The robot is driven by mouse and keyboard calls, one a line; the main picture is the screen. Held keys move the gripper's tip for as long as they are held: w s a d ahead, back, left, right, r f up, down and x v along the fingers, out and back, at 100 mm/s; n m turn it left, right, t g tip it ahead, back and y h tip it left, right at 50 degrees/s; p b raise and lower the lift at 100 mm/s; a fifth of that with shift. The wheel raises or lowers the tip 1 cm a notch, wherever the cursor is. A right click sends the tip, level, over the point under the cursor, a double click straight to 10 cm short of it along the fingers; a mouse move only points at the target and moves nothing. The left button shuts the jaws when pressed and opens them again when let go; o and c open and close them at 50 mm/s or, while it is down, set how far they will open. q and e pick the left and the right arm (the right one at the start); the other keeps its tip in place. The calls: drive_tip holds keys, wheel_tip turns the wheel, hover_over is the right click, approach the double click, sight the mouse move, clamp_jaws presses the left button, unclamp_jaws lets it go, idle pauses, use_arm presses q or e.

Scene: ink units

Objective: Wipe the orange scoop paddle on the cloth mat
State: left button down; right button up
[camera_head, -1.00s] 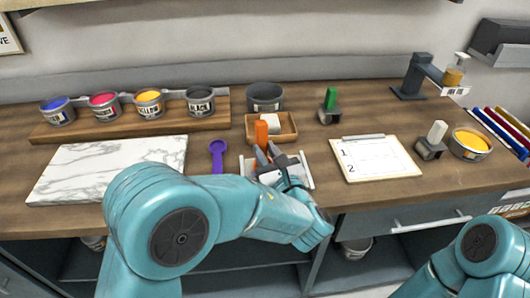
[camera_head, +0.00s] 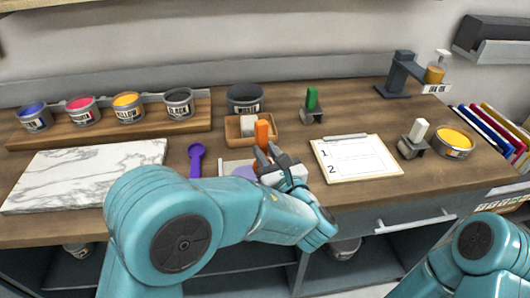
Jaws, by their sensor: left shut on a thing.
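The orange scoop paddle (camera_head: 262,132) stands upright, its orange handle between the fingers of my left gripper (camera_head: 266,158). That gripper is shut on it over the cloth mat. The paddle's lower end is hidden by the fingers, so I cannot tell whether it touches the mat. The pale cloth mat (camera_head: 228,168) lies at the front of the worktop, partly covered by my gripper and arm. A purple patch shows on it left of the fingers. My right gripper is out of view; only part of the right arm shows at the lower right.
A purple scoop (camera_head: 196,160) and a marble slab (camera_head: 85,172) lie left of the mat. A wooden tray (camera_head: 235,130) with a pale block is just behind. A clipboard (camera_head: 355,158) lies to the right. Ink cans and a dark waste pot (camera_head: 245,98) stand farther back.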

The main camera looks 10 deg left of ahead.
sight(268, 127)
use_arm(q)
drive_tip(key=shift+w+d, duration=0.25)
drive_tip(key=shift+d, duration=0.5)
drive_tip(key=shift+w+d+r, duration=0.1)
drive_tip(key=shift+d+r, duration=0.1)
drive_tip(key=r+p, duration=0.1)
drive_tip(key=r, duration=0.1)
drive_tip(key=r+p, duration=0.1)
drive_tip(key=r, duration=0.1)
drive_tip(key=r+p, duration=0.1)
drive_tip(key=shift+s+a+r+p, duration=0.2)
drive_tip(key=shift+a+r+p, duration=0.15)
drive_tip(key=shift+a+r, duration=0.05)
wheel_tip(268, 127, up, 2)
drive_tip(key=shift+p, duration=0.7)
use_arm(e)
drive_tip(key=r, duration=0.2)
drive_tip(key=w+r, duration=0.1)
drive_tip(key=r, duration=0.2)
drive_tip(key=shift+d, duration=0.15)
use_arm(q)
drive_tip(key=shift+w+d, duration=0.15)
